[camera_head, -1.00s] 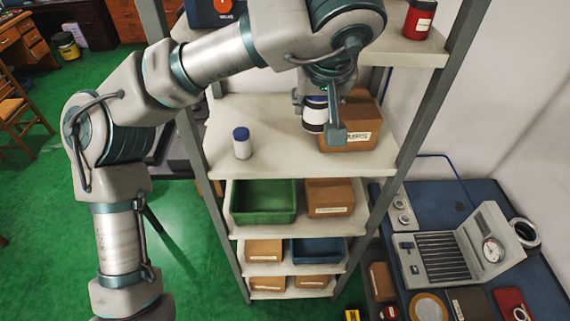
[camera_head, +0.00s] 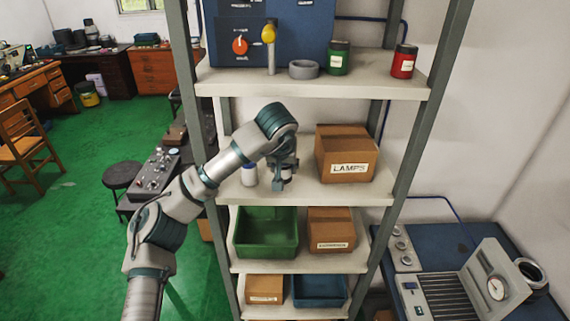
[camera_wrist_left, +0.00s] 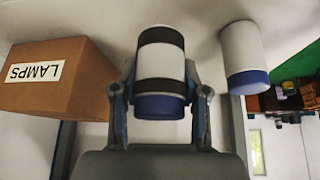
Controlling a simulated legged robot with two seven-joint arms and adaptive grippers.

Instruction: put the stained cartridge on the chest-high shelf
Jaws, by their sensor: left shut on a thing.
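My left gripper (camera_head: 283,181) is shut on a white cartridge with dark bands and a blue end. That cartridge (camera_wrist_left: 160,62) shows clearly between the fingers in the left wrist view; in the head view the gripper mostly hides it. The gripper is low over the middle shelf board (camera_head: 345,194), between a second cartridge and the LAMPS box. I cannot tell whether the held cartridge touches the board. The second cartridge (camera_head: 249,176), white with a blue cap and no bands, stands upright on this board; it also shows in the left wrist view (camera_wrist_left: 243,55). My right gripper is not in view.
A cardboard LAMPS box (camera_head: 346,153) fills the board's right part. The shelf above holds a blue panel (camera_head: 300,25), a grey ring (camera_head: 303,69), a green jar (camera_head: 338,58) and a red jar (camera_head: 403,62). A green bin (camera_head: 266,255) and a carton (camera_head: 331,219) sit below.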

